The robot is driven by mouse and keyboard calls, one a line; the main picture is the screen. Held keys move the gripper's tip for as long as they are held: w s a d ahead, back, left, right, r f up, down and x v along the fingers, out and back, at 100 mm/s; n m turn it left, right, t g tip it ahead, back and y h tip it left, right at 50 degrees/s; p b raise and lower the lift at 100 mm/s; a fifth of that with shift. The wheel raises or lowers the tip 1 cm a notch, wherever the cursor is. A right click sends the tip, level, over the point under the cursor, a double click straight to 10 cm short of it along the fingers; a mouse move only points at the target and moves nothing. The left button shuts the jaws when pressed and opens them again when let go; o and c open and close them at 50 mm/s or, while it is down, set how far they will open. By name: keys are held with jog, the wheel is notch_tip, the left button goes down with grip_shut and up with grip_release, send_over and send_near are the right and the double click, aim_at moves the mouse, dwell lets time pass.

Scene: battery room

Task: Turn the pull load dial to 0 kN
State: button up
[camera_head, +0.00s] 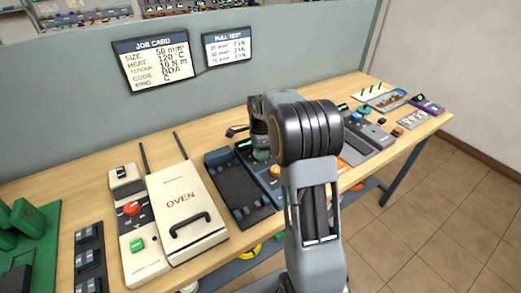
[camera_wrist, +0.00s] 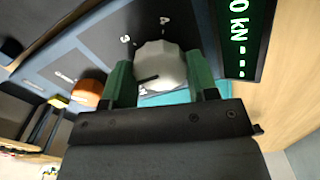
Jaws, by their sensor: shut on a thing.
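The pale round dial (camera_wrist: 160,68) sits on a dark panel in the wrist view, with printed marks around it. A dark pointer line on it points to the lower left of the picture. My gripper (camera_wrist: 162,82) has its two green fingers on either side of the dial, shut on it. A green-lit display (camera_wrist: 238,38) beside the dial shows "0 kN" with dashes; its top is cut by the picture edge. In the head view, my arm hides the dial, and my gripper (camera_head: 260,143) shows only partly.
An orange knob (camera_wrist: 88,90) is on the same panel. In the head view, an oven (camera_head: 183,205) and a dark tray (camera_head: 238,190) stand to the left, several devices to the right. A job card (camera_head: 153,62) and pull test card (camera_head: 227,48) hang on the partition.

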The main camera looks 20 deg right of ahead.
jog(key=n, duration=0.3)
jog(key=shift+p, duration=0.3)
jog(key=n, duration=0.4)
jog(key=n+p, duration=0.1)
jog(key=n, duration=0.2)
jog(key=shift+n, duration=0.3)
jog(key=n, duration=0.3)
jog(key=shift+n, duration=0.3)
jog(key=n, duration=0.4)
jog(key=shift+n, duration=0.3)
jog(key=n, duration=0.4)
jog(key=shift+n+p, duration=0.3)
jog(key=shift+n, duration=0.1)
jog(key=shift+d+n, duration=0.1)
jog(key=shift+n, duration=0.2)
jog(key=o, duration=0.9)
